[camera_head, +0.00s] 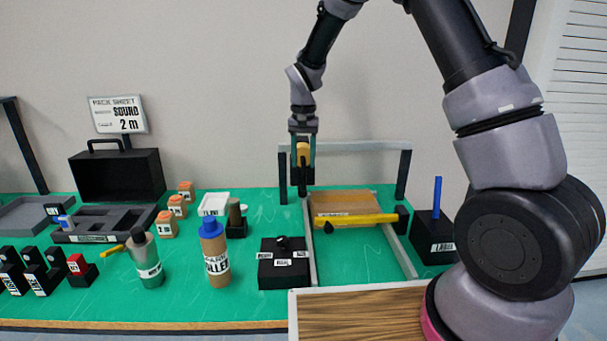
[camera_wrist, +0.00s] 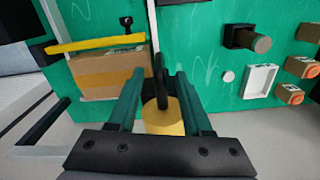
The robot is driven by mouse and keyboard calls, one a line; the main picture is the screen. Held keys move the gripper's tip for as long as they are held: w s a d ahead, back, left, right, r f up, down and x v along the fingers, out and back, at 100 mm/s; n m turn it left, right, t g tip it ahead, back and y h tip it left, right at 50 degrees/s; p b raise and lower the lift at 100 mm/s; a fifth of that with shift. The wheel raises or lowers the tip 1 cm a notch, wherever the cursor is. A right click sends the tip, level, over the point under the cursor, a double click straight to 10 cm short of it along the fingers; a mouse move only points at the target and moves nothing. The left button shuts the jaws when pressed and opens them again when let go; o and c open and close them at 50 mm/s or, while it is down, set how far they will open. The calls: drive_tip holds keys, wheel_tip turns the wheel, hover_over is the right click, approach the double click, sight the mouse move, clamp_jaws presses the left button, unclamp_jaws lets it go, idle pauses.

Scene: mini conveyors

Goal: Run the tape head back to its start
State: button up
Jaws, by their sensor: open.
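The tape head appears as a yellow-orange roll (camera_head: 303,151) with a black part hanging below it, at the left end of the grey overhead beam (camera_head: 350,147). In the wrist view the yellow roll (camera_wrist: 163,118) and its black upright loop (camera_wrist: 159,72) lie between my fingers. My gripper (camera_head: 302,166) points down over it, open, with one teal finger on each side. It also shows in the wrist view (camera_wrist: 156,80). I cannot tell whether either finger touches the head. A brown carton (camera_head: 345,202) lies on the bed below, to the right of the head.
A yellow bar (camera_head: 355,220) with a black end crosses in front of the carton. A black post (camera_head: 403,175) carries the beam's right end. A black control box (camera_head: 284,263), a blue-capped bottle (camera_head: 213,255) and a black block with a blue rod (camera_head: 434,230) stand nearby.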

drive_tip(key=shift+r, duration=1.95)
drive_tip(key=s+d+r+m+t+y, duration=0.1)
drive_tip(key=s+d+r+t, duration=0.1)
drive_tip(key=s+d+r, duration=0.55)
drive_tip(key=s+d+r+t+y, duration=0.1)
drive_tip(key=s+d+r, duration=0.3)
drive_tip(key=r, duration=0.6)
drive_tip(key=s+d+r+t, duration=0.2)
drive_tip(key=s+d, duration=0.2)
drive_tip(key=s, duration=0.3)
drive_tip(key=s+d+r+m+t, duration=0.1)
drive_tip(key=s+d, duration=0.3)
drive_tip(key=s, duration=0.4)
drive_tip(key=shift+s+r+t, duration=0.2)
drive_tip(key=shift+r+t, duration=0.4)
